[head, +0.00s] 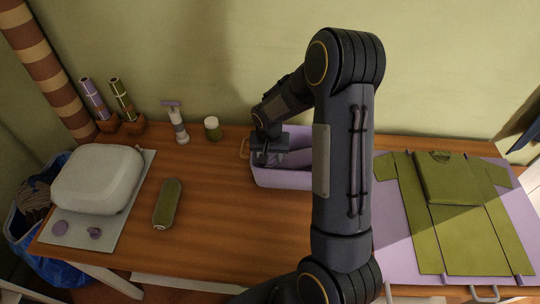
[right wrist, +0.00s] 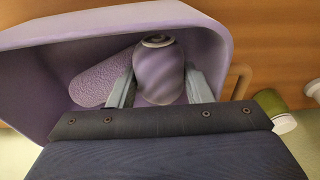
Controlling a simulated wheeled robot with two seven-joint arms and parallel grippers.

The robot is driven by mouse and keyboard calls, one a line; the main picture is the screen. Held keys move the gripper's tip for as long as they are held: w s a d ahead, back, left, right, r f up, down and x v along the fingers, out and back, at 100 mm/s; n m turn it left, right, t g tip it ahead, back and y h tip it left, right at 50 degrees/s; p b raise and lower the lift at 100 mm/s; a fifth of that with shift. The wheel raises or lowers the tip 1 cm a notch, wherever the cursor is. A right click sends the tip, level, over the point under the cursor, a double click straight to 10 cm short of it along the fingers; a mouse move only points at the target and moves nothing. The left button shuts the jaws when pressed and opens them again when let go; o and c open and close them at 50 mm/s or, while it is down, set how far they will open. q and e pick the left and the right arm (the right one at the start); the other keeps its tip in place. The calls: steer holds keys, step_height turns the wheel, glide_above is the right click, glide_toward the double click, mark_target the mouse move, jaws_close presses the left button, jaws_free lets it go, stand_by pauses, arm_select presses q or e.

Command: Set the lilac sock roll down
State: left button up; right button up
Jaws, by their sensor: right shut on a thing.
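The lilac sock roll (right wrist: 158,72) has a spiral end and sits between the two fingers of my right gripper (right wrist: 161,90) in the right wrist view. My right gripper is shut on it. In the head view my right gripper (head: 267,157) is down at the left end of a lilac bin (head: 285,181). The roll is inside the bin's outline in the wrist view; I cannot tell whether it touches the bin floor. A textured lilac roll (right wrist: 103,79) lies in the bin beside it. My left gripper is not in view.
An olive case (head: 167,204) lies on the wooden table (head: 215,225), left of the bin. A small jar (head: 212,129) and a pump bottle (head: 178,124) stand behind. A pale rounded case (head: 98,180) is at left. Folded olive clothing (head: 447,180) lies at right.

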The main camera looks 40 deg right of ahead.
steer(key=shift+f+b, duration=0.35)
steer(key=shift+f, duration=0.05)
steer(key=o, duration=1)
steer(key=shift+r, duration=0.1)
